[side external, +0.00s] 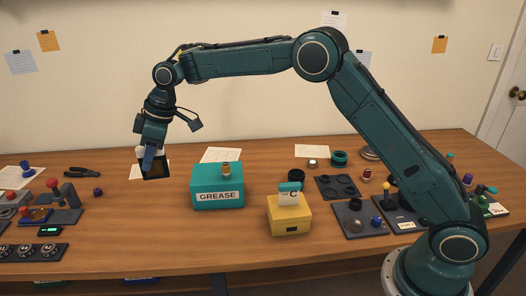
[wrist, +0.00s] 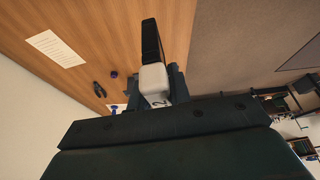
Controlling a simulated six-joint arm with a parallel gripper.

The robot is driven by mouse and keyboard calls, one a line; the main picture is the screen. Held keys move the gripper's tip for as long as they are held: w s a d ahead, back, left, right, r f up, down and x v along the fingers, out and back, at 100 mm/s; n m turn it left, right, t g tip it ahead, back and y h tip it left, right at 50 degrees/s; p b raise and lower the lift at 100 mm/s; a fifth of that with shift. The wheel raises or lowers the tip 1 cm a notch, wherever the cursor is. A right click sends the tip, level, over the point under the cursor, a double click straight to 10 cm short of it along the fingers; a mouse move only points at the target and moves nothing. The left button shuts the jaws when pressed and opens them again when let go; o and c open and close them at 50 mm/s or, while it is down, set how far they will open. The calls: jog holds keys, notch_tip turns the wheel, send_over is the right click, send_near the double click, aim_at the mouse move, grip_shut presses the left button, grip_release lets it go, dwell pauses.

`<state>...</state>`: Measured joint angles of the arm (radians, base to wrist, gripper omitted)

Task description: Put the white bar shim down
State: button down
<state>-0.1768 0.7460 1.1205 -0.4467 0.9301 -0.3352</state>
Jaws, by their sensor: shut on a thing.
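My gripper (side external: 149,160) hangs at the left end of my arm, above the left part of the bench. It is shut on a white piece, the white bar shim (wrist: 153,78), which shows between the fingers with a dark mark on it. In the side view only a little white (side external: 140,152) shows beside the fingers. A flat black part (wrist: 152,40) sticks out beyond the white piece; in the side view it looks like a dark square (side external: 156,170) under the fingers. I cannot tell whether it touches the bench.
A teal GREASE box (side external: 218,187) stands right of my gripper, and a yellow box (side external: 289,215) with a C tag stands farther right. Dark fixtures (side external: 62,206) and pliers (side external: 82,173) lie to the left. Bare wood (side external: 140,225) lies in front of my gripper.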

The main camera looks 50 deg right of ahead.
jog(key=w+d+m+t+h, duration=0.1)
jog(key=w+d+m, duration=0.15)
jog(key=d, duration=1.05)
jog(key=w+d+m+h, duration=0.1)
jog(key=d+m, duration=0.2)
jog(key=d, duration=0.9)
jog(key=s+d+m+h, duration=0.1)
jog(key=s+d+m, duration=0.2)
jog(key=d, duration=0.8)
jog(key=s+d+m+h, duration=0.15)
jog(key=s+d, duration=0.25)
jog(key=d, duration=0.8)
notch_tip(320, 180, down, 16)
jog(key=shift+w+a+r+m+t+y, duration=0.25)
jog(key=shift+m+t+y, duration=0.05)
jog(key=shift+t+y, duration=0.15)
jog(key=shift+f, duration=2.15)
jog(key=shift+f, duration=0.15)
jog(key=c, duration=1.3)
grip_release()
